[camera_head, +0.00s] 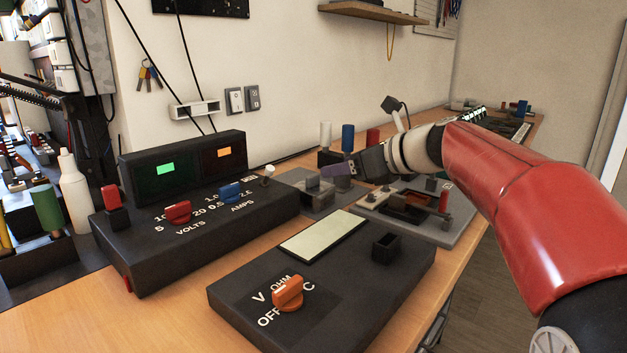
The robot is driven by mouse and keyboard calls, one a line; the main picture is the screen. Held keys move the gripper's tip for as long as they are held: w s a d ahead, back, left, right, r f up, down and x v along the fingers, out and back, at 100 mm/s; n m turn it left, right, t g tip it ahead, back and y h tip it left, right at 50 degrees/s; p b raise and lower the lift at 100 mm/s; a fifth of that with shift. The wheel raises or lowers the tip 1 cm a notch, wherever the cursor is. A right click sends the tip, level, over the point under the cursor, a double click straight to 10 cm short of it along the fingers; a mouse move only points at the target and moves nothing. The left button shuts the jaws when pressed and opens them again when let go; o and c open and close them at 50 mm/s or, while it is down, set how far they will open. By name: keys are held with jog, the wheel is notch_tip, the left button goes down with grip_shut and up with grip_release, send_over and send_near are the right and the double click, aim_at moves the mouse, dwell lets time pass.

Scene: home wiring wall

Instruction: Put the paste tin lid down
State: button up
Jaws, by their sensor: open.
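My gripper (334,172) is at the end of my red and dark arm, over the far part of the bench. It points left, above a grey plate (318,205) with a small grey block on it. The jaws are open, though their gap is hard to see from this side. I cannot make out the paste tin or its lid for certain; they may be hidden by my gripper or too small to tell. Whether anything touches the fingers is not clear.
A black supply box (205,215) with red and blue knobs stands at the left. A black meter (325,280) with an orange knob lies in front. A grey tray (430,222) with parts sits below my wrist. Several coloured cylinders stand behind my gripper. Bare wood (180,315) shows front left.

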aim_at(314, 175)
jog(key=x, duration=0.4)
jog(key=s+x, duration=0.1)
jog(key=x, duration=0.1)
jog(key=shift+w+a+f+b, duration=0.2)
jog(key=shift+a+f+b, duration=0.25)
jog(key=shift+a, duration=0.1)
grip_shut()
jog(key=shift+r, duration=0.15)
